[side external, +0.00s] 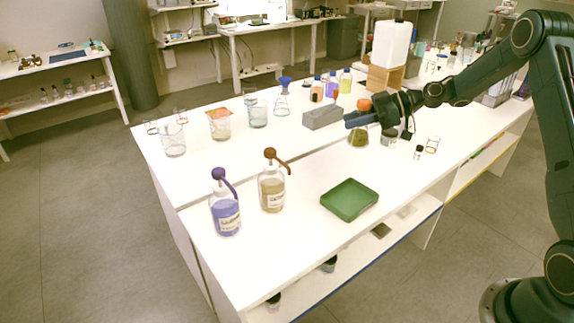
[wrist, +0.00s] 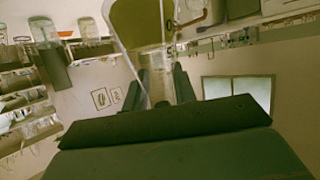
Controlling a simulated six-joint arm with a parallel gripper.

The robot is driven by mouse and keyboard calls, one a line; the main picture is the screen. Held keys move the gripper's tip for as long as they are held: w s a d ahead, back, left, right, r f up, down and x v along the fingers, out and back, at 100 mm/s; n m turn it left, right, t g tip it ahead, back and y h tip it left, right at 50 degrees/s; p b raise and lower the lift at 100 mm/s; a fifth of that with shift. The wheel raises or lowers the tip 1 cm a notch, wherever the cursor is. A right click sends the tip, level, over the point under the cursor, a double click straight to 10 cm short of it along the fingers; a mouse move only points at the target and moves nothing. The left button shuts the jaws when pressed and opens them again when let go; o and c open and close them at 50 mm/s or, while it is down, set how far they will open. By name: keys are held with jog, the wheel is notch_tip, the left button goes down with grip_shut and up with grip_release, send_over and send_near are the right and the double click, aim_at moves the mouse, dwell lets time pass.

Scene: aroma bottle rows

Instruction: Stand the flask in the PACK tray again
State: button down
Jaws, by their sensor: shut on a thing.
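The flask (side external: 359,139) has olive-green liquid in its body and hangs upright just below my gripper (side external: 359,118) in the side view. My gripper is shut on its narrow clear neck. In the wrist view the flask (wrist: 138,22) shows at the top, its neck running down between the two fingers (wrist: 160,85). I cannot tell whether its base touches the table. A shallow green tray (side external: 349,200) lies empty at the front of the table, nearer the camera than the flask. No PACK lettering is readable on it.
Two wash bottles, purple (side external: 226,205) and amber (side external: 271,182), stand left of the tray. A grey block (side external: 323,116) lies left of my gripper. Glass beakers (side external: 219,124) stand farther left. Small vials (side external: 418,152) stand to the right. The table between flask and tray looks clear.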

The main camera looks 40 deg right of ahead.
notch_tip(320, 180, down, 13)
jog(key=shift+s+a, duration=0.15)
jog(key=shift+s, duration=0.1)
jog(key=shift+f, duration=3.55)
jog(key=shift+f, duration=0.3)
jog(key=shift+c, duration=2.2)
grip_release()
jog(key=shift+s, duration=0.15)
jog(key=v, duration=0.8)
jog(key=shift+s+d+r, duration=0.15)
jog(key=shift+d+r, duration=0.05)
jog(key=shift+d, duration=0.1)
